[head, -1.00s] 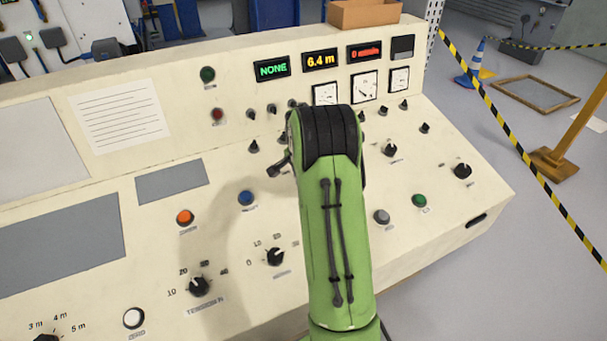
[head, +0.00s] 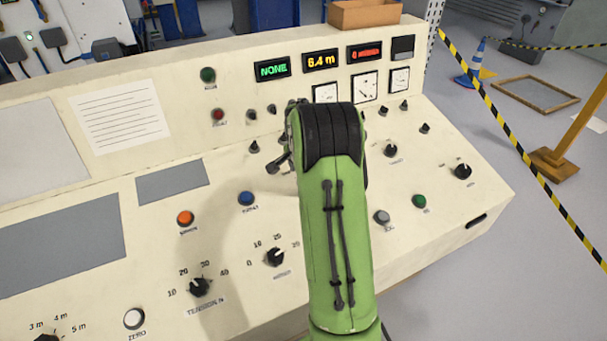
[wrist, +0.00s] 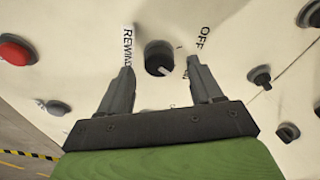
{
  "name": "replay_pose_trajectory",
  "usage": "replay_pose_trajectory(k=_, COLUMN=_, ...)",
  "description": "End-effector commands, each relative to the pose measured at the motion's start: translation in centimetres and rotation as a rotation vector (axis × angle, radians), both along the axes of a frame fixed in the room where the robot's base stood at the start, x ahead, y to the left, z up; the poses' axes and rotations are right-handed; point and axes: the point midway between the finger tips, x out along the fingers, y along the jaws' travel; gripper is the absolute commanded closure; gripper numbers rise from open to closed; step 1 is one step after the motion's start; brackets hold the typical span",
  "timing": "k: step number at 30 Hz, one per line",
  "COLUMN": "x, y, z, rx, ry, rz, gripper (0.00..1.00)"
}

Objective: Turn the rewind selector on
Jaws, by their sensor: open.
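The rewind selector (wrist: 159,57) is a round black knob on the cream panel, with a pale mark on its lower edge. In the wrist view the word REWIND stands to its left and OFF to its upper right. Another label below it is mostly hidden by my gripper. My gripper (wrist: 160,66) is open, with one dark finger to the lower left of the knob and one to the lower right. No finger visibly grips it. In the head view my green arm covers this part of the console, and I cannot make out the selector there.
The sloping console (head: 150,255) carries several knobs and buttons close around my arm. A red button (wrist: 16,50) and a grey button (wrist: 55,107) lie to the left in the wrist view, other black knobs to the right. A striped barrier tape (head: 520,140) runs beside the console.

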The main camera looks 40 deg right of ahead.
Motion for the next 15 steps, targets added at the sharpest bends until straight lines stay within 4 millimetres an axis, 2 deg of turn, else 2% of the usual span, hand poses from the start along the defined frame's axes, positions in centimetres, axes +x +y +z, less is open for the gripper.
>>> replay_pose_trajectory(k=3, x=-0.6, y=0.7, z=3.5, rx=-0.005, ry=-0.006, rz=0.0, gripper=0.35)
replay_pose_trajectory(k=9, x=-2.0, y=2.0, z=8.9, rx=-0.004, ry=-0.005, rz=-0.001, gripper=0.35)
replay_pose_trajectory(k=15, x=-2.9, y=2.9, z=12.6, rx=-0.003, ry=-0.003, rz=-0.001, gripper=0.35)
